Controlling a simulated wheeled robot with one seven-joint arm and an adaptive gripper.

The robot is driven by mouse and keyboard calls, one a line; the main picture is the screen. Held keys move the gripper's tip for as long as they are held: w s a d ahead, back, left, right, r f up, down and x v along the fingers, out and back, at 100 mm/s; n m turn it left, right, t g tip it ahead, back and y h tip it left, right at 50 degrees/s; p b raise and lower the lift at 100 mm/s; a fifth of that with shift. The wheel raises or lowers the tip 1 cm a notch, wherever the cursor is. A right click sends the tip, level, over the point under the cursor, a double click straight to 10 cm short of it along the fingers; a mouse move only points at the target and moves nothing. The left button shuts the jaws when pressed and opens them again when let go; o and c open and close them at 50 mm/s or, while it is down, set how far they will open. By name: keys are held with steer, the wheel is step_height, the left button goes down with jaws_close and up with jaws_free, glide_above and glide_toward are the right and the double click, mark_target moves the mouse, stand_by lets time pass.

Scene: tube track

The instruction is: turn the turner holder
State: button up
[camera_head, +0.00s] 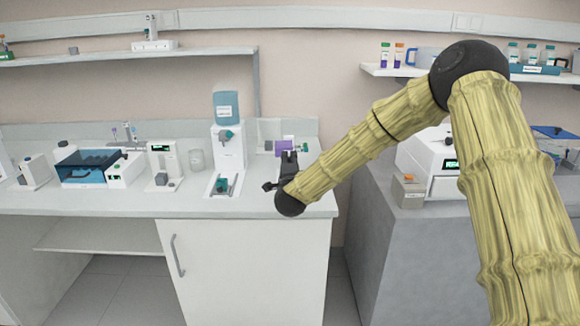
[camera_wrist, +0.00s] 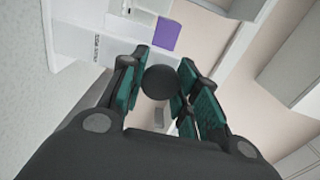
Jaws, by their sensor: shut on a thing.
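My gripper (camera_head: 286,168) is at the right end of the white bench, in front of a small device with a purple block (camera_head: 285,145). In the wrist view my gripper (camera_wrist: 163,62) has its green-padded fingers around a dark round knob (camera_wrist: 160,83), which I take to be the turner holder. The fingers are shut on it. The purple block shows beyond the fingertips in the wrist view (camera_wrist: 166,33). In the head view my gripper and wrist cover the knob and the lower part of the device.
A white dispenser with a blue tank (camera_head: 227,108) stands left of my gripper. A grey counter (camera_head: 390,245) with a white machine (camera_head: 432,155) is at the right, beyond a gap.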

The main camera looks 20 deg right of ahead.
steer(key=n, duration=0.4)
steer(key=shift+a+n, duration=0.1)
steer(key=shift+n, duration=0.3)
steer(key=n, duration=0.4)
steer(key=shift+n+b, duration=0.3)
steer(key=shift+b, duration=0.05)
steer(key=n, duration=0.4)
steer(key=shift+f, duration=0.1)
steer(key=shift+f+n, duration=0.1)
steer(key=shift+n, duration=1.9)
steer(key=o, duration=1.1)
steer(key=shift+s, duration=0.1)
